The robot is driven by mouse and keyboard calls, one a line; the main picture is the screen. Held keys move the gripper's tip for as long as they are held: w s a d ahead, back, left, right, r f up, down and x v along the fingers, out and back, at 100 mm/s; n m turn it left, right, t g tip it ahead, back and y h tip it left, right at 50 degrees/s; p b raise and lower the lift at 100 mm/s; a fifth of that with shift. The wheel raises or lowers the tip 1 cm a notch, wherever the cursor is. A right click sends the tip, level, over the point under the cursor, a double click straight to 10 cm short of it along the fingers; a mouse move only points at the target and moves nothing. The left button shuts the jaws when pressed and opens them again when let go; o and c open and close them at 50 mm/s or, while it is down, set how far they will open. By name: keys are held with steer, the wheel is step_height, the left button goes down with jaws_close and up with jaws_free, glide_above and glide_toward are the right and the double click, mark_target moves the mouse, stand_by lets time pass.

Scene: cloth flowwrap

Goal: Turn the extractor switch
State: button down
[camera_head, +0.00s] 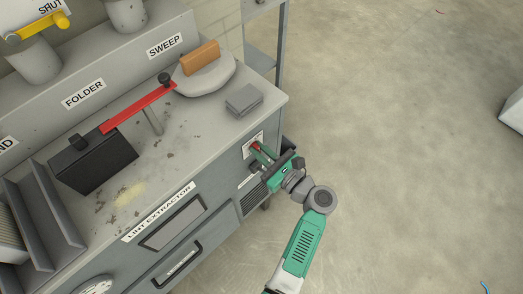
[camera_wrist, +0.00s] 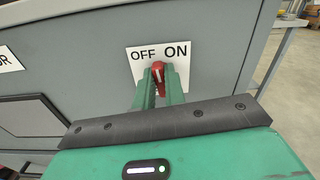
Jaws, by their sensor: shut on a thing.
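The extractor switch is a red knob (camera_wrist: 158,69) with a white line on it. It sits on a white plate (camera_wrist: 136,62) marked OFF on the left and ON on the right, on the grey cabinet front. My gripper (camera_wrist: 158,88) has its two green fingers closed on either side of the knob. The white line stands close to upright in the wrist view, and I cannot tell for sure which word it points at. In the head view my gripper (camera_head: 258,150) reaches the cabinet's right end, where a bit of the red knob (camera_head: 255,145) shows.
The cabinet top carries a red-armed folder (camera_head: 138,108), a grey pad with an orange block (camera_head: 201,57) and a small grey stack (camera_head: 244,100). A LINT EXTRACTOR label (camera_head: 158,212) is on the front edge above drawers.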

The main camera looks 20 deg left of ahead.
steer(key=n+b, duration=0.1)
steer(key=n, duration=0.3)
steer(key=shift+s+f, duration=0.1)
steer(key=shift+n+b, duration=0.8)
steer(key=shift+n, duration=0.8)
steer(key=shift+s, duration=0.1)
steer(key=c, duration=1.5)
jaws_free()
steer(key=shift+a, duration=0.1)
steer(key=shift+o, duration=0.2)
steer(key=p+v, duration=0.1)
steer(key=v, duration=0.7)
steer(key=shift+p, duration=0.3)
